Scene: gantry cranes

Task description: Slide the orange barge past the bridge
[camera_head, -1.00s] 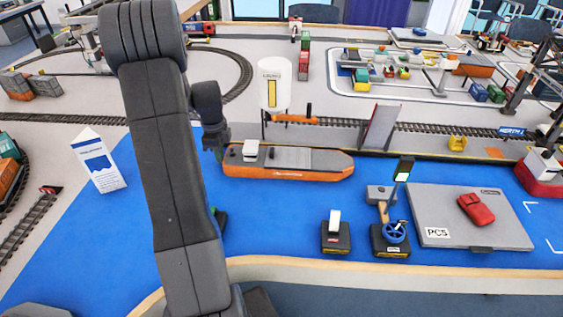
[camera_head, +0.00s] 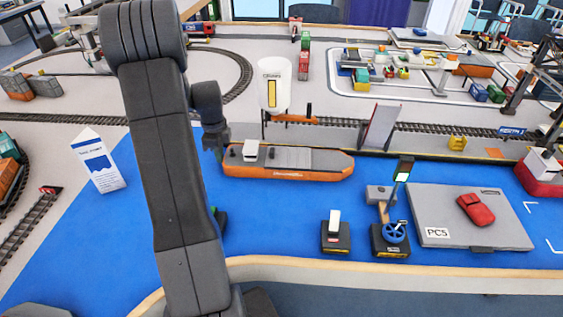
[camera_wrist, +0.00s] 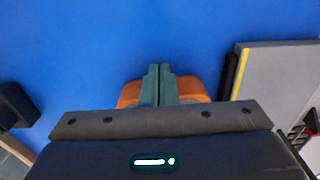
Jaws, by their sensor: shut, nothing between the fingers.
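The orange barge (camera_head: 300,174), with a grey deck and a small white cabin near its left end, lies on the blue water surface along the far edge. My gripper (camera_head: 218,154) is low at the barge's left end. In the wrist view my gripper (camera_wrist: 160,76) has its two green fingers together, with nothing between them. The barge's orange end (camera_wrist: 131,95) shows just beside and under them; whether they touch it is unclear. The bridge (camera_head: 381,127) looks like a raised, tilted grey leaf with red edges, to the right of the barge at the far edge.
A small black stand with a white lever (camera_head: 334,232), a post with a blue wheel (camera_head: 394,233) and a grey plate with a red object (camera_head: 477,209) stand at the near right. A red and white boat (camera_head: 542,172) is at far right. Blue water between is clear.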

